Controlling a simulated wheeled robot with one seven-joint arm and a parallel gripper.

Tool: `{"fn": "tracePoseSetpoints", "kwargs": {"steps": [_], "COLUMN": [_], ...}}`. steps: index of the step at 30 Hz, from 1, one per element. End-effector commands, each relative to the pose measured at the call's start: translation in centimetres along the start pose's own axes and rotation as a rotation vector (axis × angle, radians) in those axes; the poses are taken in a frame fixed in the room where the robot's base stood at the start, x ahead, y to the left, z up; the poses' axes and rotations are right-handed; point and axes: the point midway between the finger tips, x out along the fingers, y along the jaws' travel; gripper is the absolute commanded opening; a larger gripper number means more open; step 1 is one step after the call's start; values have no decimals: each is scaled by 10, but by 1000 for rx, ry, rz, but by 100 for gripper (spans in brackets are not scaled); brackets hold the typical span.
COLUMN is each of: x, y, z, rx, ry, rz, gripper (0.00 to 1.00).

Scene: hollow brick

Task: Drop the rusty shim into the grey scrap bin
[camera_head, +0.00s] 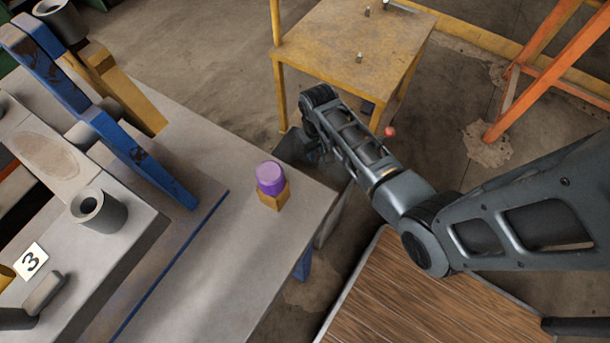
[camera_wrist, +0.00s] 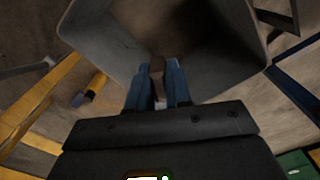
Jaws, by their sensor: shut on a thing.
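The grey scrap bin (camera_wrist: 100,42) fills the upper middle of the wrist view, with its open mouth facing my camera. In the head view part of the bin (camera_head: 335,212) shows beyond the workbench's right edge, partly hidden by the bench and my arm. My gripper (camera_wrist: 158,72) points into the bin's mouth, its two blue-grey fingers close together. In the head view my gripper (camera_head: 313,152) hangs over the bin, dark and partly hidden.
A grey workbench (camera_head: 225,275) stands at left, bearing a purple piece (camera_head: 270,178) on a small wooden block (camera_head: 273,198), and a grey hollow cylinder (camera_head: 98,210). A yellow table (camera_head: 350,35) stands behind, an orange frame (camera_head: 530,75) at right. A brown slatted surface (camera_head: 430,305) lies in front.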

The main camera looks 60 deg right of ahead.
Motion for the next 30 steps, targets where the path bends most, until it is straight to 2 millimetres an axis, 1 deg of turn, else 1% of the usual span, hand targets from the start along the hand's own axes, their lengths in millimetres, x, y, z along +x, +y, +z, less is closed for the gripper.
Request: {"fn": "tracePoseSetpoints", "kwargs": {"steps": [1,9,12,16,23,24,30], "x": [10,40,47,51,49,49,49], "y": [0,0,0,0,-1,-1,-1], "z": [0,0,0,0,0,0,0], "rx": [0,1,0,0,0,0,0], "ry": [0,0,0,0,0,0,0], "rz": [0,-1,-1,-1,-1,-1,-1], "gripper": [0,0,0,0,0,22,41]}}
